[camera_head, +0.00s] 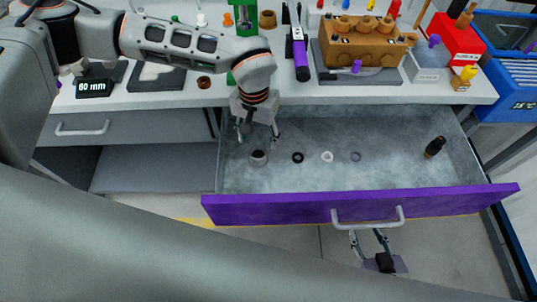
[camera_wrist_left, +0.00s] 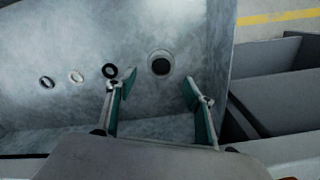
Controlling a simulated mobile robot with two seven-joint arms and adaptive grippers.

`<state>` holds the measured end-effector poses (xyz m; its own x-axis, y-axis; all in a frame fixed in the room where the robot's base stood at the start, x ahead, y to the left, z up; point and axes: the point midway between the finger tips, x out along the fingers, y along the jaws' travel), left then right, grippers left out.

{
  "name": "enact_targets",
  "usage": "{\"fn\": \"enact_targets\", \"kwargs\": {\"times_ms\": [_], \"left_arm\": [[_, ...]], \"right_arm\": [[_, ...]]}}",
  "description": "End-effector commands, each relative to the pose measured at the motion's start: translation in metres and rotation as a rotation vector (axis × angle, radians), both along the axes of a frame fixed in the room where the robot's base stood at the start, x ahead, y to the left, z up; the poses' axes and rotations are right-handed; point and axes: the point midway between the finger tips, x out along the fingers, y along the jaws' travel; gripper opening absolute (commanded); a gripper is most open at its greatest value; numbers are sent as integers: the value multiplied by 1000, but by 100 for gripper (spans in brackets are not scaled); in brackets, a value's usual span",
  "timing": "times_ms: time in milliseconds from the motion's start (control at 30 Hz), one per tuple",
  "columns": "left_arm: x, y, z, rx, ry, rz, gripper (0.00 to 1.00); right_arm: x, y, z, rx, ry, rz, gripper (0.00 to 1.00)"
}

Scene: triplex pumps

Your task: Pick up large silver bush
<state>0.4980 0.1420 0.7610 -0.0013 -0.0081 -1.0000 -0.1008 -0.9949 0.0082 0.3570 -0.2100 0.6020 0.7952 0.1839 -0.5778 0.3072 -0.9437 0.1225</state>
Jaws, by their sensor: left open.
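The large silver bush (camera_head: 259,157) stands in the open drawer near its left wall. In the left wrist view the bush (camera_wrist_left: 161,64) shows as a light ring around a dark hole. My left gripper (camera_head: 257,136) is open and points down into the drawer just above the bush. In the left wrist view its fingers (camera_wrist_left: 155,94) are spread and empty, with the bush beyond and between them, apart from both. My right gripper (camera_head: 369,237) is open and empty below the drawer handle, outside the drawer.
The drawer (camera_head: 270,209) has a purple front. A black ring (camera_head: 297,157), a white ring (camera_head: 327,156), a grey ring (camera_head: 355,156) and a dark fitting (camera_head: 434,147) lie inside to the right. The worktop above carries a brown pump block (camera_head: 358,50).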

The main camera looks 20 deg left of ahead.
Motion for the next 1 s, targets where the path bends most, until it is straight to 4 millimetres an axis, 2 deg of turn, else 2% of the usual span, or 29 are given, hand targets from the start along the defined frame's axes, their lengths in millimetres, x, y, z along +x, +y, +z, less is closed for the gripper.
{"fn": "enact_targets", "kwargs": {"times_ms": [367, 600, 733, 933, 967, 1000], "left_arm": [[-1, 2, -36, 10, 2, -13, 53], [-2, 1, -70, 10, 2, -11, 53], [-2, 1, -77, 9, 0, -12, 53], [-1, 1, -76, 9, -1, -12, 53], [-1, 1, -76, 9, -1, -12, 50], [-1, 1, -76, 9, -1, -12, 40]], "right_arm": [[0, 1, -2, -13, -3, 12, 40], [-1, 1, -6, -16, 0, 11, 40], [-1, 0, -7, -17, 0, 12, 40], [0, 0, -6, -18, -1, 12, 40], [0, 0, -5, -18, -2, 11, 40], [0, 0, -5, -18, -2, 11, 40]]}}
